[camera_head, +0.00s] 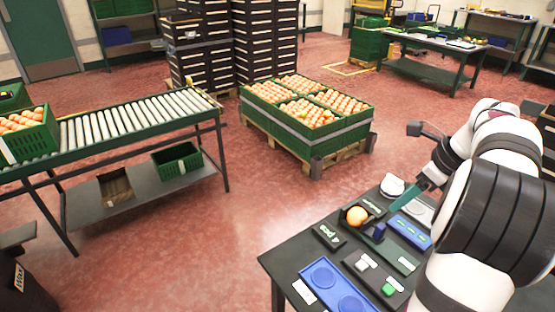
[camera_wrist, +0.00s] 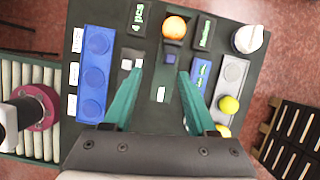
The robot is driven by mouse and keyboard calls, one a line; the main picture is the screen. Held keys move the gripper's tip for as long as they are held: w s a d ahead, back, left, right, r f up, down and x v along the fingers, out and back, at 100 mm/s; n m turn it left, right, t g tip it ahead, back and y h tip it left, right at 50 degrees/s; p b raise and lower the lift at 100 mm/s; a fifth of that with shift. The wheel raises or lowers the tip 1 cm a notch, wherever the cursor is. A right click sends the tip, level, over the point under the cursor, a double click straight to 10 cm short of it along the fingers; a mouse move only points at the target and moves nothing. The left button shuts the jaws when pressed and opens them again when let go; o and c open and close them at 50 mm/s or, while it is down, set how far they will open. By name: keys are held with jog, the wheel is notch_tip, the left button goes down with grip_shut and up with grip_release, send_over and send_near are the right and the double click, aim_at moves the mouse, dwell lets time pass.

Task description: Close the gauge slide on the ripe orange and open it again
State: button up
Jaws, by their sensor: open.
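The ripe orange (camera_head: 356,215) sits in a dark gauge on the black worktable (camera_head: 290,255). It also shows at the top of the wrist view (camera_wrist: 174,27). The gauge slide, a dark blue block (camera_head: 378,231), stands on the near side of the orange; in the wrist view the block (camera_wrist: 170,58) is below it with a gap between. My gripper (camera_wrist: 160,72) is open and empty, its teal fingers spread on either side of the slide's line. The fingertips end short of the block in the wrist view. Their height above the table is hard to tell.
A blue tray (camera_wrist: 95,75) with round hollows lies on one side. A grey tray (camera_wrist: 232,80) on the other side holds a yellow-green fruit (camera_wrist: 229,105). A white round object (camera_wrist: 247,39) stands at the table's edge. A crate stack (camera_head: 345,130) of oranges stands beyond on the floor.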

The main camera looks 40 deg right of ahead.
aim_at(382, 226)
jog(key=shift+m, duration=0.7)
jog(key=d+x, duration=0.1)
jog(key=x, duration=0.4)
jog(key=s+d+x, duration=0.1)
jog(key=x, duration=0.4)
jog(key=d+x, duration=0.1)
jog(key=x, duration=0.4)
jog(key=shift+s+f, duration=0.2)
jog(key=shift+f, duration=0.25)
grip_shut()
